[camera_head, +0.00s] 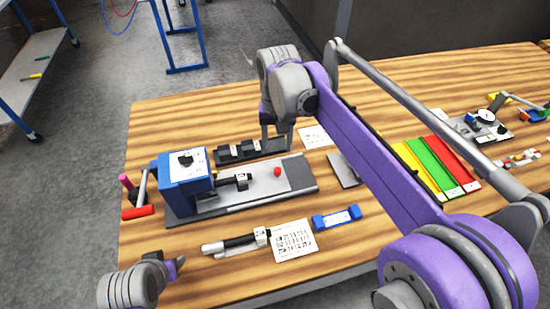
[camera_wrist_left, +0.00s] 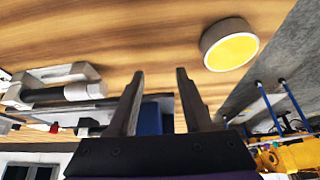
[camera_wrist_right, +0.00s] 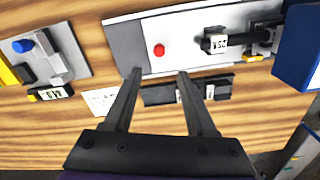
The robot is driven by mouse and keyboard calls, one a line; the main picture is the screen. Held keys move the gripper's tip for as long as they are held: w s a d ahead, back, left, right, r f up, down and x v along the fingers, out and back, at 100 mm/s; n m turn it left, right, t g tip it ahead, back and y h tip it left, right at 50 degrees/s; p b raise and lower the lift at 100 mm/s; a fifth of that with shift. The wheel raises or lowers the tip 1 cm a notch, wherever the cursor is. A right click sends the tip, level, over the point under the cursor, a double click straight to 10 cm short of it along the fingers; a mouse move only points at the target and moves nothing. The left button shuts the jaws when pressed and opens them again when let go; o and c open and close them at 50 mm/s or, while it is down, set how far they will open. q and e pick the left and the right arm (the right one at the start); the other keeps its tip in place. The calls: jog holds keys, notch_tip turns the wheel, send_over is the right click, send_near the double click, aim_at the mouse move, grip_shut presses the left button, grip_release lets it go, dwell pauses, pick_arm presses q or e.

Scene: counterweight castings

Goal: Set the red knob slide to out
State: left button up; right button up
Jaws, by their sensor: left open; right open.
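The red knob (camera_head: 277,171) stands on a light grey slide plate (camera_head: 255,188) of the blue-headed fixture (camera_head: 185,178). In the right wrist view the red knob (camera_wrist_right: 159,50) shows just past my fingertips, roughly centred between them. My right gripper (camera_head: 277,138) is open and empty, pointing down on the far side of the plate; it also shows in its wrist view (camera_wrist_right: 158,74). It appears apart from the knob. My left gripper (camera_head: 178,266) is open at the table's front left edge; its fingers show empty in the left wrist view (camera_wrist_left: 158,85).
A black block rack (camera_head: 240,150) lies behind the fixture. A printed card (camera_head: 294,240), a blue bar (camera_head: 337,217) and a black-and-white tool (camera_head: 232,244) lie in front. Yellow, green and red strips (camera_head: 447,163) lie right. A red-handled lever (camera_head: 138,212) is at the left edge.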

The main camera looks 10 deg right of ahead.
aim_at(278, 169)
jog(key=f, duration=0.9)
jog(key=shift+s+f, duration=0.25)
jog(key=shift+s, duration=0.15)
grip_shut()
dwell(0.9)
